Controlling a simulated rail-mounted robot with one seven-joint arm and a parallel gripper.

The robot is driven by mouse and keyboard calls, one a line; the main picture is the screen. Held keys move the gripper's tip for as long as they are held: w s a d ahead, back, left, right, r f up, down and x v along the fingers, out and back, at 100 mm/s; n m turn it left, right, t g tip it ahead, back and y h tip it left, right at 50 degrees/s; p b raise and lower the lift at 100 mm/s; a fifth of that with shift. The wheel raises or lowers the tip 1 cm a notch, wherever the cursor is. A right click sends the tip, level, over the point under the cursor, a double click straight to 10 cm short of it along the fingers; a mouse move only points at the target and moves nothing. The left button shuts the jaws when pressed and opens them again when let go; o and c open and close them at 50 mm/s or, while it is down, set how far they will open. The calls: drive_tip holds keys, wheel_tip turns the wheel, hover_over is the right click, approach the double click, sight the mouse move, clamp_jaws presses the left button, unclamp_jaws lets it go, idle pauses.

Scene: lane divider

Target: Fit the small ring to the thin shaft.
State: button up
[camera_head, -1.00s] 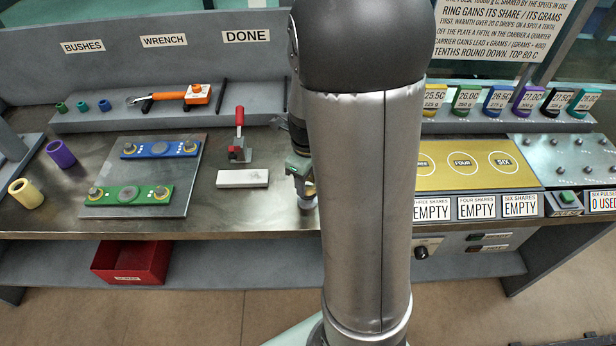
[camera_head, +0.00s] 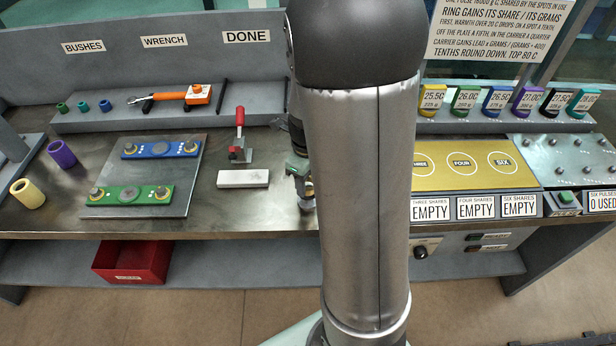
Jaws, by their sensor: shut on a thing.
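My gripper (camera_head: 306,196) is low over the bench just left of my arm, which hides most of it. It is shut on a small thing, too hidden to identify. A blue bar (camera_head: 160,149) and a green bar (camera_head: 130,196) lie on a grey plate (camera_head: 183,206); each has brass-coloured round fittings near its ends. I cannot tell which part is the small ring or the thin shaft. Small green, blue and teal bushes (camera_head: 83,106) stand on the back shelf. A purple sleeve (camera_head: 62,153) and a cream sleeve (camera_head: 28,193) are at the left of the bench.
A red-handled clamp (camera_head: 239,140) stands behind a whitish block (camera_head: 243,179), left of my gripper. An orange wrench (camera_head: 198,94) lies on the shelf. A red bin (camera_head: 132,260) sits below. A yellow plate (camera_head: 480,172) and temperature-tagged coloured pieces (camera_head: 497,96) are at right.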

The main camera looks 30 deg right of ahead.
drive_tip(key=shift+f+b, duration=0.6)
drive_tip(key=shift+f, duration=0.35)
drive_tip(key=o, duration=1.2)
wheel_tip(320, 180, up, 18)
drive_tip(key=shift+f, duration=0.25)
drive_tip(key=shift+s+a+f+n+t, duration=0.1)
drive_tip(key=shift+s+a+f+n, duration=1.6)
drive_tip(key=shift+n, duration=3.4)
drive_tip(key=shift+s+a+f+n+t, duration=0.1)
drive_tip(key=shift+s+a+f+n, duration=0.65)
drive_tip(key=shift+s+a+n, duration=3.1)
drive_tip(key=shift+s+a+f+n+t, duration=0.25)
drive_tip(key=shift+s+f+n, duration=1.1)
drive_tip(key=shift+n, duration=5)
